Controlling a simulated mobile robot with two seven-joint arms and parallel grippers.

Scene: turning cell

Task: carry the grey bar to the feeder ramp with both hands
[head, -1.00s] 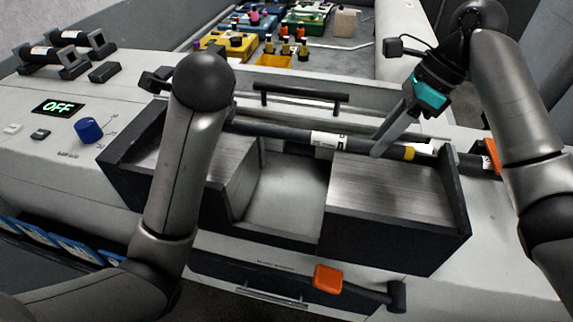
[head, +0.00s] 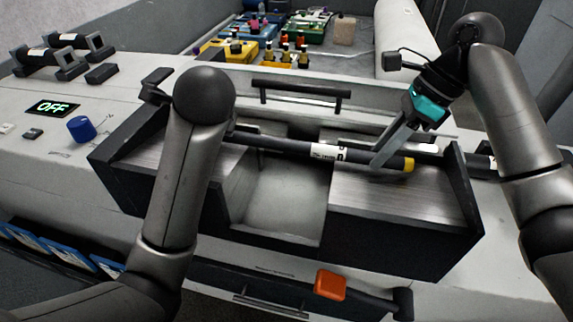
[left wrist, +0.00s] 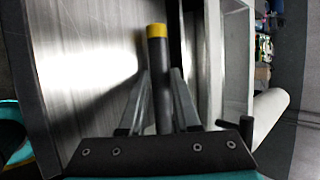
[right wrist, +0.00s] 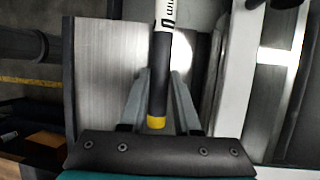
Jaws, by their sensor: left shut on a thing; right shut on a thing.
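The grey bar (head: 290,147) spans the feeder ramp (head: 400,198) from left to right, over its brushed metal surfaces. It has a white label near its middle and a yellow right end; its left end is hidden by my left arm in the head view. My right gripper (head: 378,160) is shut on the bar just inside the yellow right end. My left gripper is hidden behind its arm in the head view; in the left wrist view the gripper (left wrist: 161,76) is shut on the bar near a yellow end. I cannot tell whether the bar touches the ramp.
A dark handle (head: 300,92) stands behind the ramp. An orange block (head: 330,284) sits at the front, below the ramp. Coloured bins (head: 230,50) with small parts stand at the back.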

